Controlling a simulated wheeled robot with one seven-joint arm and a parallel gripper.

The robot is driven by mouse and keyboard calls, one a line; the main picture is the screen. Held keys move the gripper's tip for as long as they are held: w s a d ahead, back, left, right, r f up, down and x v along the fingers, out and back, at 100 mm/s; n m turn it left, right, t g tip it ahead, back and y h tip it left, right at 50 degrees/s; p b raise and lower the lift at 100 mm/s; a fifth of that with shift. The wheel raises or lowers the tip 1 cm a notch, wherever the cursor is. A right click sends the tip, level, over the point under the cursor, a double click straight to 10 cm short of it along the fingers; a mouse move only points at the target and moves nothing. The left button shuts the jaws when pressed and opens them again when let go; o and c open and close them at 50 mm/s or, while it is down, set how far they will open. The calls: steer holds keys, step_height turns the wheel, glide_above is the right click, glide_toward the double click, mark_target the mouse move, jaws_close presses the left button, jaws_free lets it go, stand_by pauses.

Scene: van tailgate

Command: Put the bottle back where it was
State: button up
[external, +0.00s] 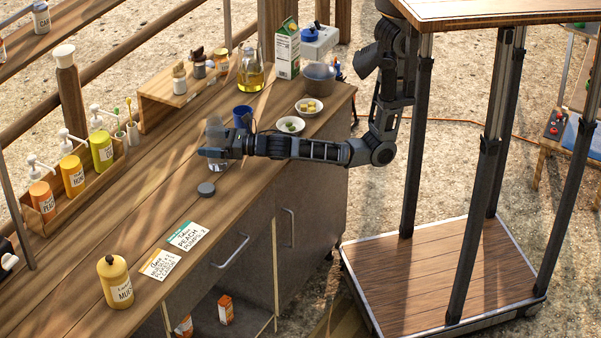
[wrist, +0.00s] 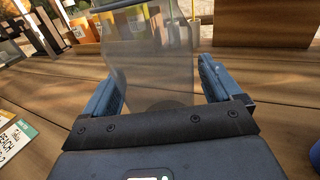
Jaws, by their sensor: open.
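A clear, see-through vessel (external: 214,131) stands upright on the wooden counter in the external view. It may be the bottle; I cannot tell for sure. My gripper (external: 213,153) is low at the vessel. In the wrist view the vessel (wrist: 150,45) rises between and beyond the two blue-grey fingers of my gripper (wrist: 157,88). The fingers are spread apart, one on each side, with no clear grip on it. A yellow mustard bottle (external: 115,283) stands at the near left of the counter, well away from my gripper.
A blue mug (external: 242,117) stands close behind my wrist, with two small bowls (external: 290,126) to the right. A dark round disc (external: 206,189) and two cards (external: 188,236) lie in front. A wooden rack (external: 75,205) of pump bottles runs along the left. The counter's middle left is clear.

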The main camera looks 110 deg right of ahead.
steer(key=shift+r, duration=0.1)
steer(key=v, duration=1.2)
steer(key=s+m+y+p, duration=0.1)
steer(key=s+m, duration=0.1)
steer(key=s+f+m+y+p, duration=0.1)
steer(key=s+m, duration=0.1)
steer(key=s+f+m+y+p, duration=0.1)
steer(key=s+m, duration=0.1)
steer(key=s, duration=0.1)
steer(key=shift+d+f, duration=0.15)
steer(key=shift+d, duration=0.05)
steer(key=s+d+f+m+g+y+b, duration=0.1)
steer(key=s+m+y, duration=0.2)
steer(key=s+m, duration=2.2)
steer(key=shift+s+d+f+g+y+b, duration=0.3)
steer(key=shift+s+f+y+b, duration=0.1)
steer(key=shift+s, duration=0.85)
